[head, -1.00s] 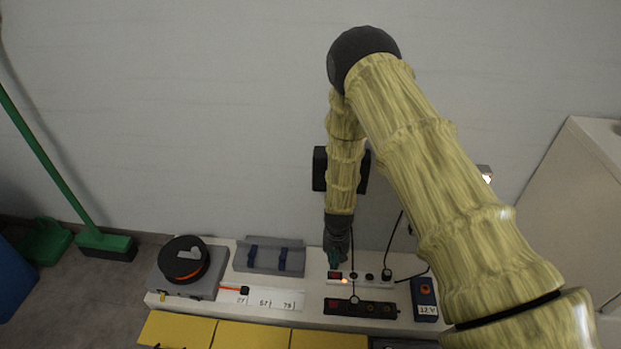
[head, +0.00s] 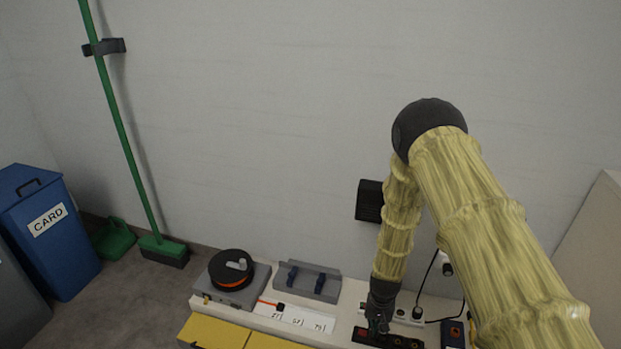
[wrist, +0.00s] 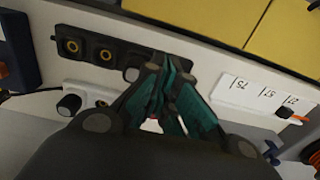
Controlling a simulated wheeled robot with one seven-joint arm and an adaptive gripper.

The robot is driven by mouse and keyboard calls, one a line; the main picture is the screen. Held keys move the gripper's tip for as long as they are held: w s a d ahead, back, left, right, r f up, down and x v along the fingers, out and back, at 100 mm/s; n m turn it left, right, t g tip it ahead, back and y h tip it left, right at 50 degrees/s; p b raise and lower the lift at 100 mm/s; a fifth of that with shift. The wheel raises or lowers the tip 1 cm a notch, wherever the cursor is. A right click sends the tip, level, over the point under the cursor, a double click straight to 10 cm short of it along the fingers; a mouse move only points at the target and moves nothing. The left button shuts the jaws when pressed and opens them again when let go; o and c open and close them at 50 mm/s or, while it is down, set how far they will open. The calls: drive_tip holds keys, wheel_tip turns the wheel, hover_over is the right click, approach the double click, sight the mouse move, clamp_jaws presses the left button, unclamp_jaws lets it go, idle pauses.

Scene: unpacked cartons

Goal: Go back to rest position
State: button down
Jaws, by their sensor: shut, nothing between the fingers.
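My gripper (head: 378,328) hangs at the end of my arm over the white bench top (head: 342,306), close to the black socket panel (head: 402,342). In the wrist view my gripper (wrist: 160,98) has its teal fingers together and holds nothing. The black panel also shows there with round yellow-ringed sockets (wrist: 72,45); the fingers hide part of it. I cannot tell whether the fingertips touch the panel. A white power strip (head: 408,316) with a black plug lies just behind my gripper.
Left along the bench are an orange-and-black reel (head: 231,268), a grey holder (head: 308,281) and a numbered white strip (head: 296,319). Yellow drawer fronts (head: 215,333) are below. A green broom (head: 130,150) and blue CARD bin (head: 45,235) stand left. A blue-and-orange box (head: 454,333) is at right.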

drive_tip(key=s+d+f+n, duration=0.1)
drive_tip(key=s+d+f, duration=0.1)
drive_tip(key=s, duration=0.7)
drive_tip(key=s+d+f, duration=0.1)
drive_tip(key=s+d, duration=0.1)
drive_tip(key=s, duration=0.8)
drive_tip(key=s+a+r+n, duration=0.1)
drive_tip(key=s+r, duration=0.2)
drive_tip(key=s, duration=0.6)
drive_tip(key=s+r+n, duration=0.1)
drive_tip(key=s+r, duration=0.1)
drive_tip(key=s, duration=0.7)
wheel_tip(320, 180, up, 32)
drive_tip(key=p, duration=3.2)
drive_tip(key=shift+p, duration=0.3)
